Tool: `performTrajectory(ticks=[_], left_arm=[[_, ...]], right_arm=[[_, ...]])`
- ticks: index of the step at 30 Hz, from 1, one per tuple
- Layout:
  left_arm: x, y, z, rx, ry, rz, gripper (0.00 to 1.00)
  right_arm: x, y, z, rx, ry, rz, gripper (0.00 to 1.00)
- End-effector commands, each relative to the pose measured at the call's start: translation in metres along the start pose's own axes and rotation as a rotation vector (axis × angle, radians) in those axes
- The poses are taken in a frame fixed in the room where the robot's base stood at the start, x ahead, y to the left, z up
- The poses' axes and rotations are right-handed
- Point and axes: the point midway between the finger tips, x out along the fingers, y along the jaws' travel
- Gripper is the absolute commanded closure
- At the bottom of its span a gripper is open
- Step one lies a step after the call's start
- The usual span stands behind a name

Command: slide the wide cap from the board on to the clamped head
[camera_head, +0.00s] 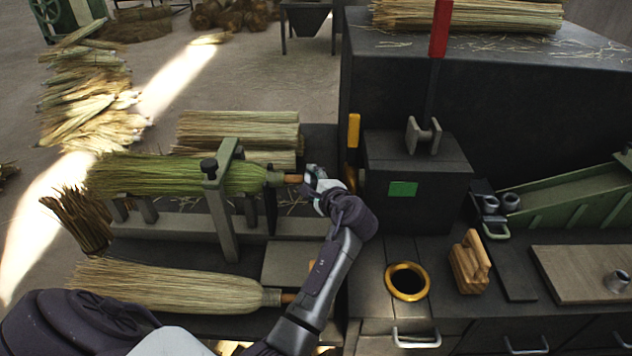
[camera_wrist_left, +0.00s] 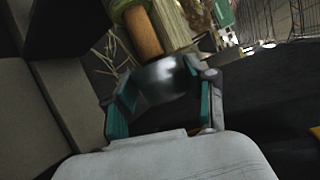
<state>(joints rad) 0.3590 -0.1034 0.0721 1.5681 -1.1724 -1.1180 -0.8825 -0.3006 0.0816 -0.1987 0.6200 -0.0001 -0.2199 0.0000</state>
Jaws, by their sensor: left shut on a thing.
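The clamped head (camera_head: 180,174) is a green broom head lying level in the green clamp (camera_head: 222,195), its short wooden handle stub (camera_head: 293,178) pointing right. My left gripper (camera_head: 312,184) is at the end of that stub. In the left wrist view its fingers (camera_wrist_left: 165,98) are shut on a silvery metal cap (camera_wrist_left: 163,80), which looks like the wide cap. The stub (camera_wrist_left: 143,36) lies right behind the cap; I cannot tell whether the cap is around it or only against its end. The board (camera_head: 570,272) is at the far right, with another metal cap (camera_head: 616,281) on it. My right gripper is out of view.
A second, pale broom head (camera_head: 170,287) lies in front of the clamp. A dark machine block (camera_head: 415,180) with a red-handled lever (camera_head: 439,30) stands just right of my gripper. A yellow ring (camera_head: 407,282) and a wooden block (camera_head: 470,265) are on the bench to the right.

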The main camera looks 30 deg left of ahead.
Motion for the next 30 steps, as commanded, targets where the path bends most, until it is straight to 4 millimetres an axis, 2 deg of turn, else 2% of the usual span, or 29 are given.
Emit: performTrajectory(ticks=[30], left_arm=[[0.026,0.008,0.055,0.001,-0.002,-0.001,0.80]], right_arm=[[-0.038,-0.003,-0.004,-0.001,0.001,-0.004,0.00]])
